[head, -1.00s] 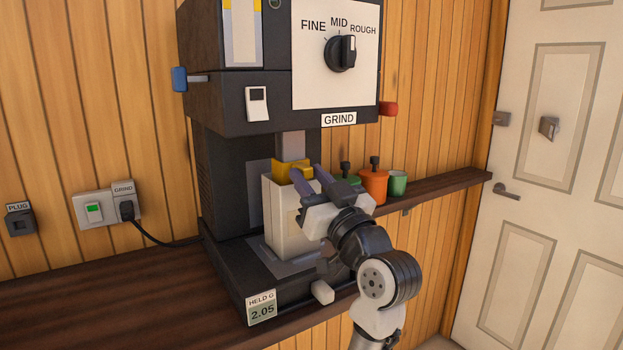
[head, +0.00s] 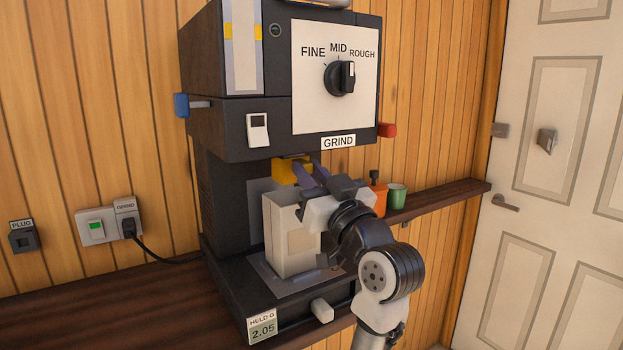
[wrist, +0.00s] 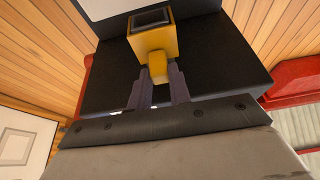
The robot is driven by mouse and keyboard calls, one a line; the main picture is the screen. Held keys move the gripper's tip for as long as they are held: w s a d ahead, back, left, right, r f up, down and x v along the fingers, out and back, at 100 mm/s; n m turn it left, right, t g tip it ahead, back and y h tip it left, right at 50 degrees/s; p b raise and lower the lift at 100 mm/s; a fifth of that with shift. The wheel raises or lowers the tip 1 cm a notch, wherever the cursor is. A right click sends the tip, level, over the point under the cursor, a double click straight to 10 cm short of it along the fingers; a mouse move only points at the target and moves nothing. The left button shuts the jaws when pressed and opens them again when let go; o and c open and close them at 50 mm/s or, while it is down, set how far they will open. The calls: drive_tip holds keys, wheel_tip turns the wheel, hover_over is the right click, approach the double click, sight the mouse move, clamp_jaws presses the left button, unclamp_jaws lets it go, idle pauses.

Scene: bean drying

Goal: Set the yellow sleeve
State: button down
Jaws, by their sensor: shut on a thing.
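The yellow sleeve (head: 288,172) is under the dark head of the grinder (head: 225,125), just above a cream bin (head: 285,245). Its top meets the underside of the head in the head view, and the grey spout does not show there. My gripper (head: 315,174) reaches in from the right, its fingers partly hiding the sleeve. In the wrist view the sleeve (wrist: 157,42) has a small yellow tab (wrist: 158,67), and my gripper (wrist: 160,88) is shut on this tab. A dark square opening shows at the sleeve's end. I cannot tell how firmly it is seated.
A red knob (head: 387,130) sticks out right of the grinder and a blue one (head: 181,105) left. An orange canister (head: 378,197) and a green cup (head: 397,196) stand on the shelf behind. The counter (head: 110,305) at left is clear.

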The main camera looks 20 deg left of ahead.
drive_tip(key=shift+r, duration=0.2)
drive_tip(key=c, duration=1.3)
unclamp_jaws()
drive_tip(key=shift+f, duration=0.1)
drive_tip(key=shift+d, duration=0.1)
drive_tip(key=shift+b+v, duration=2.65)
drive_tip(key=shift+v, duration=4.2)
